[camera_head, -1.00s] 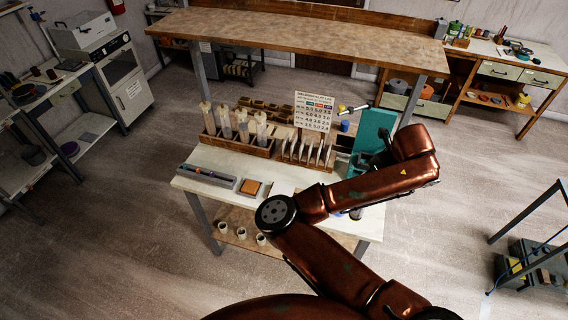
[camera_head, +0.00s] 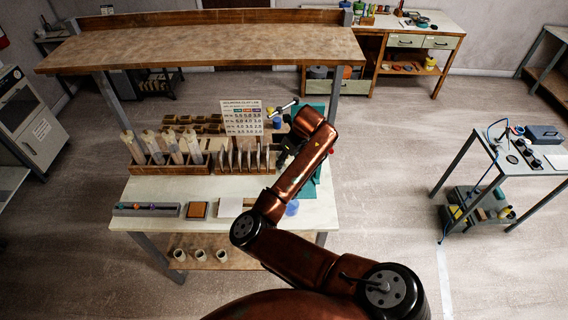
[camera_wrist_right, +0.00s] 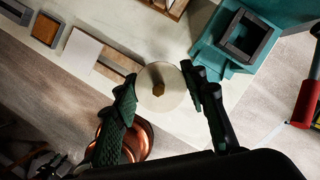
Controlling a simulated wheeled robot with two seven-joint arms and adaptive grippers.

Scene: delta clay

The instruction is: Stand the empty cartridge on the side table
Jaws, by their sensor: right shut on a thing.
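My right gripper (camera_head: 284,152) is over the right end of the white work table, beside a teal press-like stand (camera_head: 312,182). In the right wrist view its two dark fingers (camera_wrist_right: 163,103) flank a pale round piece with a brown centre, which looks like the held cartridge (camera_wrist_right: 174,77) seen end-on. The cartridge's length is hidden. Several clear cartridges (camera_head: 172,146) stand in a wooden rack at the left back of the work table. A small table (camera_head: 540,160) at the right, seemingly the side table, carries a dark box and knobs. My left gripper is not in view.
The work table (camera_head: 155,188) also holds a grey tray (camera_head: 147,210), a brown block (camera_head: 198,210), and a printed card (camera_head: 242,117). A raised wooden shelf (camera_head: 200,45) spans above its back. Open floor (camera_head: 400,170) lies between the work table and the side table.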

